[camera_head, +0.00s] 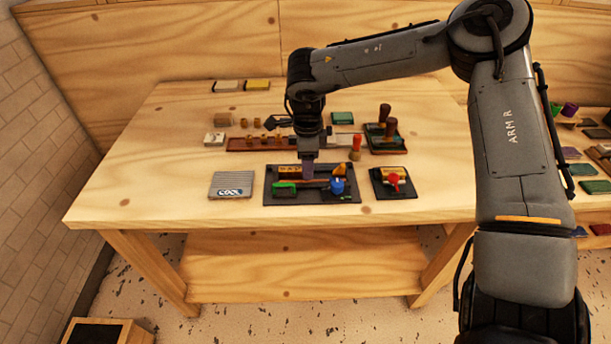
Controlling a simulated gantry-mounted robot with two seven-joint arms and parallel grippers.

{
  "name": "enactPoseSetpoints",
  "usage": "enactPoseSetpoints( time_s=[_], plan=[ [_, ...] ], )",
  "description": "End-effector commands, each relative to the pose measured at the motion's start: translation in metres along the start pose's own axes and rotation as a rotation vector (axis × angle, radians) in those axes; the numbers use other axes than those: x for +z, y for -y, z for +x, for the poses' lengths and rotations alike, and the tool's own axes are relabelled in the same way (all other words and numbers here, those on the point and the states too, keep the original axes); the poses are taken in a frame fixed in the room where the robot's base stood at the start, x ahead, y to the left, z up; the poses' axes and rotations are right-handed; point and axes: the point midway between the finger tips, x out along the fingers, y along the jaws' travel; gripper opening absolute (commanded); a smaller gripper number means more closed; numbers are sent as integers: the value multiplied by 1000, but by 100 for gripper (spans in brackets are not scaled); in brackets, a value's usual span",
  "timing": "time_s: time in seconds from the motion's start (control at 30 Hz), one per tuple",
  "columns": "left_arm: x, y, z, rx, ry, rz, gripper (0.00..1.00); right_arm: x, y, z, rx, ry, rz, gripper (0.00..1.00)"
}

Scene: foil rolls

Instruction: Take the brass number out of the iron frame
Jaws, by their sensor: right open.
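A dark tray-like frame (350,197) lies near the front middle of the table. It holds a brass-coloured piece (288,170), a green piece (284,187), a blue knob (337,185) and a small orange-yellow piece (340,169). A smaller dark frame (380,190) to its right holds another brass-coloured piece (391,172) with a red knob (393,182). I cannot tell which piece is the brass number. My right gripper (308,176) points down over the middle of the larger frame, open, with purplish fingers. Whether it touches anything is unclear. My left gripper is out of view.
A ridged grey plate (230,183) lies left of the larger frame. Behind stand a long reddish tray (245,144), an upright red-orange handle (355,148) and a tray with dark handles (387,148). The table's left side (140,180) is clear.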

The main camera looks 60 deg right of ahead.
Motion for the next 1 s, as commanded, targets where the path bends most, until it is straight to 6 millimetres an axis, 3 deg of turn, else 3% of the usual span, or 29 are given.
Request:
enactPoseSetpoints(
  time_s=[0.1,0.33,0.67,1.0],
  plan=[
    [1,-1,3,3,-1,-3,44,0,0,9,0,1,0,51],
    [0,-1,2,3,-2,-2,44,0,0,9,-1,1,0,50],
    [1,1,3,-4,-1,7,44,0,0,9,0,1,0,0],
    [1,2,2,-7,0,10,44,0,0,8,-1,1,0,0]
  ],
)
